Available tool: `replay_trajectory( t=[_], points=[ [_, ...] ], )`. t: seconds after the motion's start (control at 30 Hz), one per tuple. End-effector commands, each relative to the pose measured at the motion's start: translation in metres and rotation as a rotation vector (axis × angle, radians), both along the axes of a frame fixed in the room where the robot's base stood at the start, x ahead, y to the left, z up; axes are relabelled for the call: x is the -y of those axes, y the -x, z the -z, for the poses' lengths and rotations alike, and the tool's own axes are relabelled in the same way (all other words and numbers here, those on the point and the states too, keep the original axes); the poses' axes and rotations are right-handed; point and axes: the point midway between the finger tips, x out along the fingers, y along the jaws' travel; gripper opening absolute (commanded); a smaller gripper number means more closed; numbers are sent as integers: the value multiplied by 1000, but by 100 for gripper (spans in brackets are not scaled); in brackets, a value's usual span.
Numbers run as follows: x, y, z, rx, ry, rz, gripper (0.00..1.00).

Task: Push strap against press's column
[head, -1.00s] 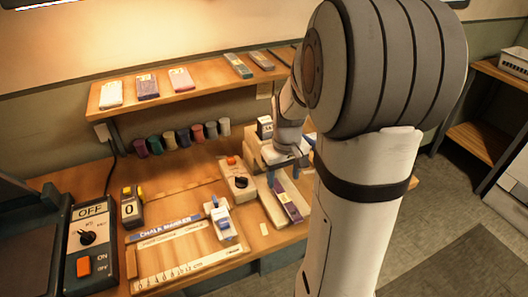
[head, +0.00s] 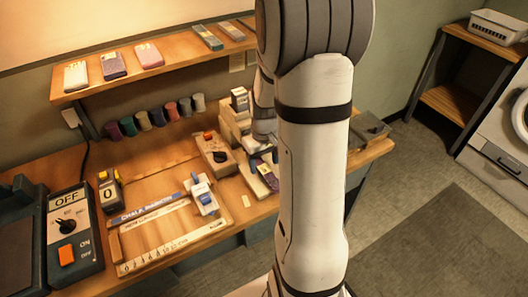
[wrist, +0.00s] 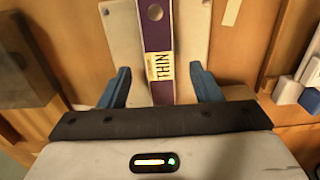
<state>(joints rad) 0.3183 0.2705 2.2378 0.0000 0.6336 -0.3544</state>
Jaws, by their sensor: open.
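The strap (wrist: 158,25) is a dark purple strip with a pale label reading THIN and a round metal-looking spot near the top of the wrist view. It lies lengthwise on a pale plate (wrist: 195,30). In the head view the strap (head: 267,178) is partly hidden behind my arm. My gripper (wrist: 160,82) is open, with one blue finger on each side of the strap's labelled end and a gap on both sides. I cannot tell its height above the strap. I cannot make out the press's column for sure.
A box with a black knob (head: 215,155) stands left of the plate. A blue-and-white device (head: 203,194) stands on a wooden board in front of it. A control box marked OFF (head: 70,235) is at the left. A shelf (head: 150,72) runs above the bench.

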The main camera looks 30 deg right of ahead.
Motion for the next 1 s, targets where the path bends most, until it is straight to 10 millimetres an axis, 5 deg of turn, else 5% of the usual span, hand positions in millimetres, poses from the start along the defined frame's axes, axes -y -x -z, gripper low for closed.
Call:
replay_trajectory(
  t=[0.5,1.0],
  points=[
    [0,0,18,0,0,1,58],
    [1,0,18,0,0,2,17]
  ],
)
